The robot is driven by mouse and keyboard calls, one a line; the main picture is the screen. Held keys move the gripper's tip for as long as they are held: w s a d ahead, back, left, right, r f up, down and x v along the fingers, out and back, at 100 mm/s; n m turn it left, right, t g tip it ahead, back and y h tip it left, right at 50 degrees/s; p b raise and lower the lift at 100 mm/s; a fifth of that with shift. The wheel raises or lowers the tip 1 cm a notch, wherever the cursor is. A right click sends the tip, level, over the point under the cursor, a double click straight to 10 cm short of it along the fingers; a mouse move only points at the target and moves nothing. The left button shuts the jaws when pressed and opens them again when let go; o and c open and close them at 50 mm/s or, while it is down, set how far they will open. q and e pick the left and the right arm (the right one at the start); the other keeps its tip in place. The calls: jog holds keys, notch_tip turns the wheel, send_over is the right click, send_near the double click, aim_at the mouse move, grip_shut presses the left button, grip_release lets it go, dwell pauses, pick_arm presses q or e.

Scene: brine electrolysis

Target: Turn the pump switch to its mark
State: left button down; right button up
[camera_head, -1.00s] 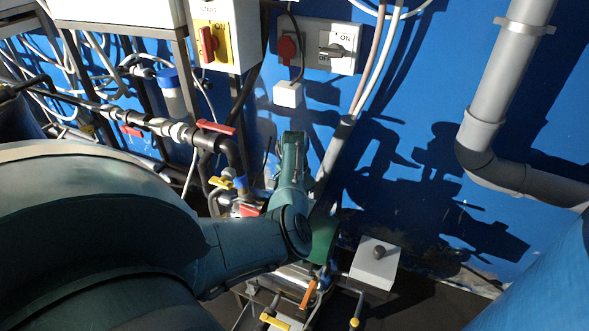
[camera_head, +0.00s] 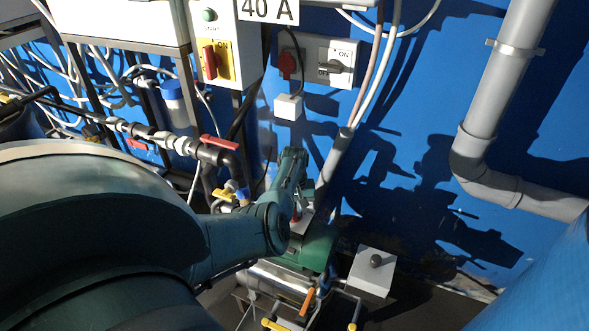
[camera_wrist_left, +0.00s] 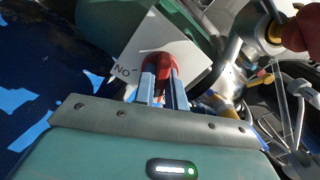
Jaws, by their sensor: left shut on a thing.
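The pump switch is a red knob (camera_wrist_left: 158,62) on a white plate (camera_wrist_left: 184,52) with an ON label, upside down in the left wrist view. My left gripper (camera_wrist_left: 164,88) is shut on the knob, one finger on each side. In the head view, the white plate (camera_head: 302,224) sits on top of the green pump (camera_head: 316,246), and my left gripper (camera_head: 297,208) reaches down to it. The wrist partly covers the switch there, and I cannot tell the knob's exact angle. My right gripper is not in view.
A wall switch with a red knob (camera_head: 208,62) on yellow, a red plug (camera_head: 288,66) and a grey ON/OFF switch (camera_head: 336,66) are above. Pipes with a red-handled valve (camera_head: 220,142) run left.

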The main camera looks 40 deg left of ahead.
pick_arm(q)
jog(key=shift+n, duration=1.9)
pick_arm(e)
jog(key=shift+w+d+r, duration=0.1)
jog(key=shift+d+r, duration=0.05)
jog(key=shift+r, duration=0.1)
pick_arm(q)
jog(key=shift+a, duration=0.1)
jog(key=c, duration=1.4)
grip_release()
jog(key=shift+c, duration=0.2)
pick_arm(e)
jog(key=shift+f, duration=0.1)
pick_arm(q)
jog(key=shift+r+p, duration=0.1)
jog(key=shift+p, duration=0.2)
jog(key=shift+r, duration=0.35)
notch_tip(320, 180, up, 12)
jog(key=p, duration=0.2)
jog(key=shift+r+p, duration=0.2)
jog(key=shift+p, duration=0.2)
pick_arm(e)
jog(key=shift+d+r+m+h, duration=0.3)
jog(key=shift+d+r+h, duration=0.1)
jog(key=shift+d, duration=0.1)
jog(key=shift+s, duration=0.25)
